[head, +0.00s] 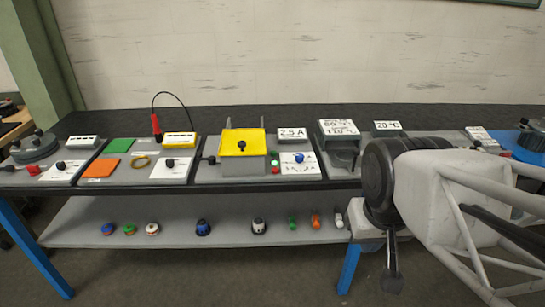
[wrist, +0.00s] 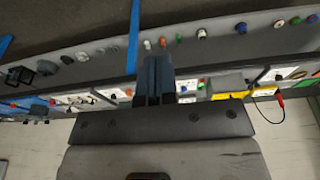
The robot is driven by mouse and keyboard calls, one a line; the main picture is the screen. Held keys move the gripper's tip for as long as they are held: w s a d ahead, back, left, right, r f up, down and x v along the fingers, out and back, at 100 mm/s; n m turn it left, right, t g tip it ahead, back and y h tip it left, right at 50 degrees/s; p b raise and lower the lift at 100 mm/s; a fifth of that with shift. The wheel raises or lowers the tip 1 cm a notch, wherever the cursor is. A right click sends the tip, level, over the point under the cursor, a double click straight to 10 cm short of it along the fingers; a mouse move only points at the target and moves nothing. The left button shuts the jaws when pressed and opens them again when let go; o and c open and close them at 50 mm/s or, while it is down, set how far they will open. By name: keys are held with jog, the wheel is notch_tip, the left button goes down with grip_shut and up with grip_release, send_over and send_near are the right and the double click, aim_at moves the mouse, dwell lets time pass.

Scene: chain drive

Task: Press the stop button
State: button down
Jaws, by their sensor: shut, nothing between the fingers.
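A small red button (head: 275,169) sits below green buttons (head: 274,156) on the station with the 2.5 A display (head: 292,133), left of a white panel with a blue knob (head: 299,157). Another red button (head: 33,170) is on the far-left station. No readable label shows which one is the stop button. My gripper (head: 392,284) hangs pointing down in front of the bench, right of these stations and apart from them. In the wrist view its fingers (wrist: 157,60) are together and empty, and they cover part of the bench.
A lower shelf (head: 180,222) holds several knobs and coloured caps. The floor before the bench is clear.

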jog(key=m+t+y, duration=0.2)
jog(key=t+y, duration=0.3)
jog(key=y, duration=0.1)
send_over(277, 168)
notch_tip(277, 168, down, 11)
jog(key=shift+s+f, duration=0.1)
jog(key=shift+f, duration=0.1)
jog(key=shift+f, duration=4.35)
